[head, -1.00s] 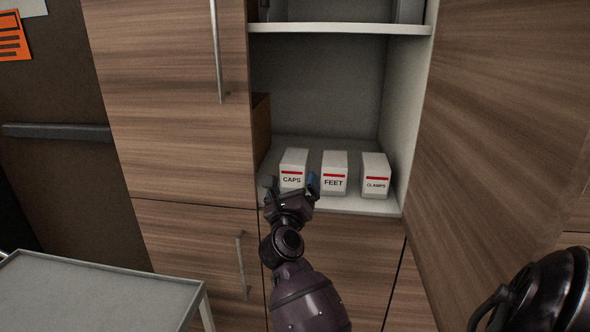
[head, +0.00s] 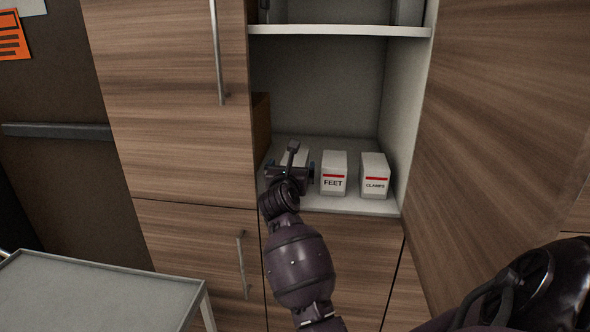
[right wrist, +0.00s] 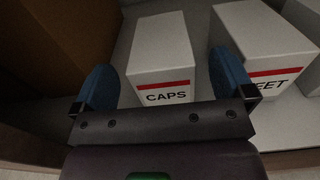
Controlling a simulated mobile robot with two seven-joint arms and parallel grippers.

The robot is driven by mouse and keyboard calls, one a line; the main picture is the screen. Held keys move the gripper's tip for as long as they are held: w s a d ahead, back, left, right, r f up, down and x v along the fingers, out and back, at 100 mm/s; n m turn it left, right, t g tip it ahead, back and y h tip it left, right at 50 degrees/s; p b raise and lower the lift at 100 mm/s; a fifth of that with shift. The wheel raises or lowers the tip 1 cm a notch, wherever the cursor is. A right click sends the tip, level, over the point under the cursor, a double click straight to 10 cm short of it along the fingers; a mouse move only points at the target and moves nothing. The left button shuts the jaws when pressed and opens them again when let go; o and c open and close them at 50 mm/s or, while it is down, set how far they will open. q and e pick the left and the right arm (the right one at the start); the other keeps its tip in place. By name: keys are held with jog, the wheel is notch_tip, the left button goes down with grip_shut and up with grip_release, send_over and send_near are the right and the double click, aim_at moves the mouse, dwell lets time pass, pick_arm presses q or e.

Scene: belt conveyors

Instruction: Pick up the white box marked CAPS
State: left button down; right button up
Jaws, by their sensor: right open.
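The white CAPS box (right wrist: 163,50) has a red stripe and stands upright on the cabinet shelf. In the head view its top (head: 302,157) shows behind my right gripper (head: 290,170), which hides its label. In the right wrist view my right gripper (right wrist: 164,85) is open, with one blue finger to each side of the box. A gap shows between each finger and the box, so it is not gripped. My left gripper is not in view.
The FEET box (head: 333,174) stands close right of the CAPS box, near the right finger. The CLAMPS box (head: 374,177) is farther right. A brown box (head: 261,128) stands at the shelf's left. A cabinet door (head: 500,110) stands open at right. A grey cart (head: 100,295) is lower left.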

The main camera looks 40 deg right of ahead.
aim_at(294, 160)
jog(key=p+x, duration=0.1)
jog(key=x, duration=0.3)
jog(key=shift+w+d, duration=0.25)
jog(key=shift+d, duration=0.1)
jog(key=c, duration=1)
jog(key=shift+c, duration=0.8)
jog(key=shift+r, duration=0.15)
